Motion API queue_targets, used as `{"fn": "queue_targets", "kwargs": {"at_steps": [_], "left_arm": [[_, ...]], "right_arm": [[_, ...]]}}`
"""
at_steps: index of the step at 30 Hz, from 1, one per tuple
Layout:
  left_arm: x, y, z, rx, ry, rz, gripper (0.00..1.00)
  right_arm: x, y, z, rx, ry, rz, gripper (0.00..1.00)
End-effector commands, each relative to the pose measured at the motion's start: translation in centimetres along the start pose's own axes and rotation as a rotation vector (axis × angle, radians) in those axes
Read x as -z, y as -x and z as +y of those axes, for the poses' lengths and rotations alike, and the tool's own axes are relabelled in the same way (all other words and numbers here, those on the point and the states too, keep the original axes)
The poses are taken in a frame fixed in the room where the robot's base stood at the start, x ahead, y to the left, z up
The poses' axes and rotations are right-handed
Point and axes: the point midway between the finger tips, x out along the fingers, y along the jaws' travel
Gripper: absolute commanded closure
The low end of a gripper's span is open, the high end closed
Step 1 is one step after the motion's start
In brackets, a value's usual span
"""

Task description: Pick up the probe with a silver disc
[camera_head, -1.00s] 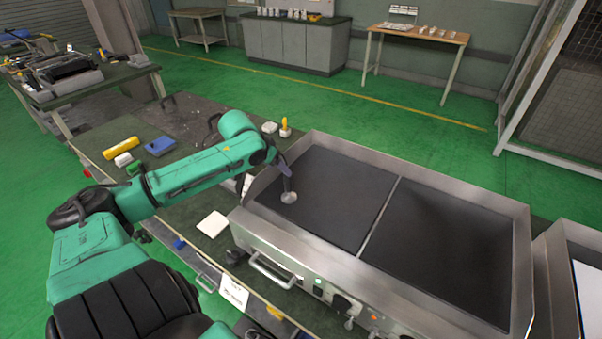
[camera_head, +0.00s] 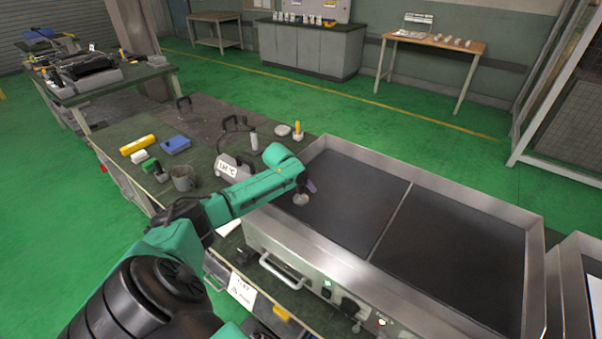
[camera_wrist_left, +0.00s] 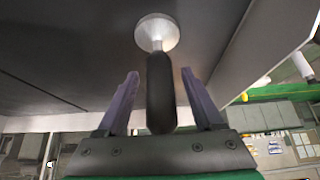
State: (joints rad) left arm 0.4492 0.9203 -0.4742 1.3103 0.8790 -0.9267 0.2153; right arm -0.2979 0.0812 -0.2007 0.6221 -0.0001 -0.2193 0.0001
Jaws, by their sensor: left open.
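The probe has a silver disc (camera_head: 301,198) and a dark handle. The disc is at the left part of the black griddle plate (camera_head: 345,205). In the left wrist view the silver disc (camera_wrist_left: 157,32) lies beyond the fingertips, and the black handle (camera_wrist_left: 161,95) runs back between the fingers. My left gripper (camera_head: 308,187) is at the probe, low over the plate. In the wrist view its purple fingers (camera_wrist_left: 160,74) are open, one on each side of the handle, with gaps on both sides. The arm hides part of the handle in the head view. My right gripper is not in view.
The griddle's raised metal rim (camera_head: 262,225) stands close to my left arm. Left of it, the green table holds a temperature display (camera_head: 228,169), a mug (camera_head: 183,178), a blue box (camera_head: 175,145) and a yellow cylinder (camera_head: 138,145). The right half of the griddle is clear.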

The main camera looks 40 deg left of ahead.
Motion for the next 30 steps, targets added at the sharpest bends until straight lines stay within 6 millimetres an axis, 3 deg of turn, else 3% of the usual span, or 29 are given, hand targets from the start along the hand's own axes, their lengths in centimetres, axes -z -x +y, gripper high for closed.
{"fn": "queue_targets", "kwargs": {"at_steps": [6,11,12,23,26,30], "left_arm": [[0.0,-0.2,-0.1,0.001,-0.001,0.0,0.32],[0.0,-0.1,-0.1,0.001,0.0,0.0,0.93],[0.0,-0.1,-0.1,0.001,0.0,0.0,1.0],[0.2,0.2,-0.1,0.001,0.0,0.002,1.0],[0.7,0.9,-0.1,0.001,0.0,0.002,1.0],[2.4,3.4,-0.1,0.001,-0.001,0.006,1.0]], "right_arm": [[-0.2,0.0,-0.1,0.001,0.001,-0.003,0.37],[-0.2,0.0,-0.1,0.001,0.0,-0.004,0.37],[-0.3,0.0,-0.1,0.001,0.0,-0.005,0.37],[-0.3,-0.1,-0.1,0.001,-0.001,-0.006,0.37],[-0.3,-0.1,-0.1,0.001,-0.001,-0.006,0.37],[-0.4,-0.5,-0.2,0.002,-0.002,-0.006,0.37]]}}
